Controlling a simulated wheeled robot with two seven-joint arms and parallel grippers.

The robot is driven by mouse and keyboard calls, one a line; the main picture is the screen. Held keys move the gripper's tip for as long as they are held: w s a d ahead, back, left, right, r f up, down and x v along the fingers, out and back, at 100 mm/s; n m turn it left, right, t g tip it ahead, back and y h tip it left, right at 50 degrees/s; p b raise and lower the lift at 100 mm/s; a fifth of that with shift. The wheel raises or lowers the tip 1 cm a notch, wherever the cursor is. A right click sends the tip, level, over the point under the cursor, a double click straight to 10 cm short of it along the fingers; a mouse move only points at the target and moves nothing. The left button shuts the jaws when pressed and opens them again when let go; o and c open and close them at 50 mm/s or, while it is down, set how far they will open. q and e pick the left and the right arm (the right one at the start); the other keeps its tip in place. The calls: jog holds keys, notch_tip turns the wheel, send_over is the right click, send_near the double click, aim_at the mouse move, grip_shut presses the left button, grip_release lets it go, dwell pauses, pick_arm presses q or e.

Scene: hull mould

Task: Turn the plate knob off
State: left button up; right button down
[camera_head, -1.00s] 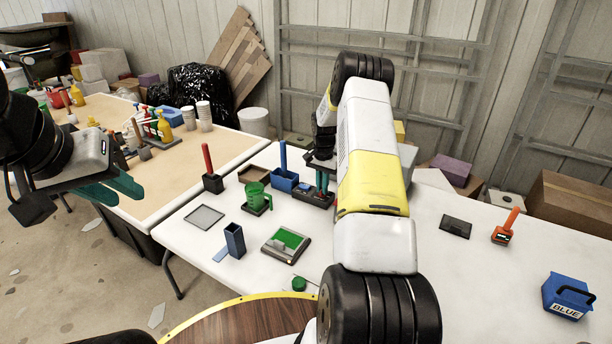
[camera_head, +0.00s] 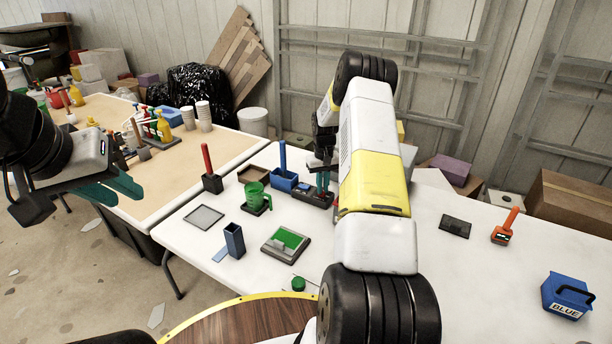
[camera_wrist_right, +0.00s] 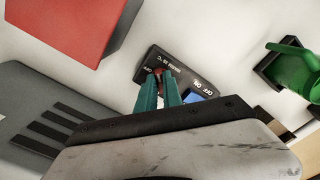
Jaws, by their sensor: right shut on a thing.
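The black control box (camera_head: 316,198) stands on the white table, partly behind my right forearm. In the right wrist view its panel (camera_wrist_right: 195,80) carries white OFF and ON lettering and a blue switch (camera_wrist_right: 194,97). A small reddish knob (camera_wrist_right: 158,71) sits by the lettering at the panel's left end. My right gripper (camera_wrist_right: 159,90) is shut on this knob, its teal fingertips on either side. It also shows in the head view (camera_head: 322,184), pointing down at the box. My left gripper (camera_head: 130,197) is open and empty, in the air at the left.
A blue bin (camera_head: 284,181), a green mug (camera_head: 256,197) on a dark stand and a red-handled tool (camera_head: 208,170) are near the box. A green-topped device (camera_head: 287,242) lies nearer me. A large red thing (camera_wrist_right: 75,25) shows in the wrist view.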

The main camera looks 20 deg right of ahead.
jog(key=n, duration=0.4)
jog(key=shift+d, duration=0.1)
jog(key=shift+n, duration=2.2)
jog(key=c, duration=1.5)
grip_release()
notch_tip(320, 180, up, 8)
jog(key=shift+f, duration=0.1)
